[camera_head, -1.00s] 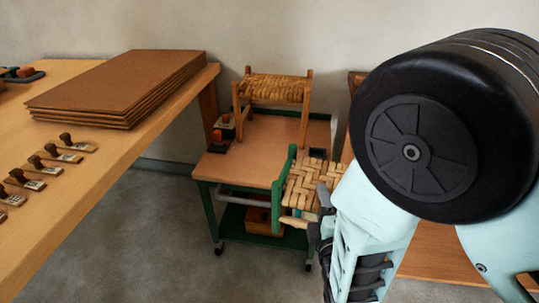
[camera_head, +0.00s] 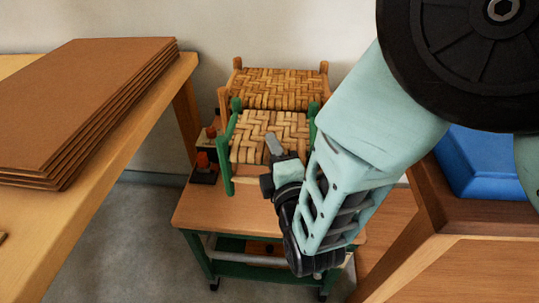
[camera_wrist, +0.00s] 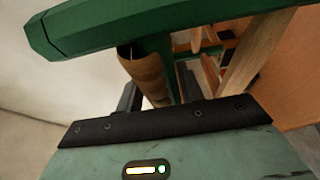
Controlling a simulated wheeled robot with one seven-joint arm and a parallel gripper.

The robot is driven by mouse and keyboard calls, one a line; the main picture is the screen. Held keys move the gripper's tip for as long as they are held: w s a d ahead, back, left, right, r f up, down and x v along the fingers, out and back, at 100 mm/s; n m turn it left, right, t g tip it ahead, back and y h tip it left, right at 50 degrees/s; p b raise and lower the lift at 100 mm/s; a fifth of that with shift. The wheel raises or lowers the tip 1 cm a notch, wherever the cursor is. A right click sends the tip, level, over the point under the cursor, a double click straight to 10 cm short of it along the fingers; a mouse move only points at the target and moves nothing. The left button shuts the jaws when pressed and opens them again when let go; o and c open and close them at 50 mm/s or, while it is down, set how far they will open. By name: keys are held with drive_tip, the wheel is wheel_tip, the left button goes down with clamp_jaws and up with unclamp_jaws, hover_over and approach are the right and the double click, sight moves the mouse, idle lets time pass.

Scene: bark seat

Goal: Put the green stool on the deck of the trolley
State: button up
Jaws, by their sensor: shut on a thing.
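The green stool (camera_head: 270,134) has green posts and a woven bark seat. It is over the trolley in the head view, in front of a plain wooden stool. My gripper (camera_head: 278,158) is shut on its near side. In the wrist view a green post (camera_wrist: 150,28) of the stool crosses close above the gripper, with a strip of the woven seat (camera_wrist: 145,75) below it. The trolley has a wooden deck (camera_head: 212,212) and a green frame. I cannot tell whether the stool's feet touch the deck; its right legs are hidden by my arm.
The wooden stool (camera_head: 281,88) stands at the back of the deck. A bench with stacked brown boards (camera_head: 90,105) is at left. A wooden stand with a blue object (camera_head: 490,165) is at right. The deck's front is bare.

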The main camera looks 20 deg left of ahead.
wheel_tip(320, 180, down, 10)
drive_tip(key=b, duration=0.1)
drive_tip(key=shift+w+a, duration=0.2)
drive_tip(key=shift+w, duration=0.05)
drive_tip(key=o, duration=1.3)
drive_tip(key=shift+f, duration=0.1)
drive_tip(key=v, duration=1.2)
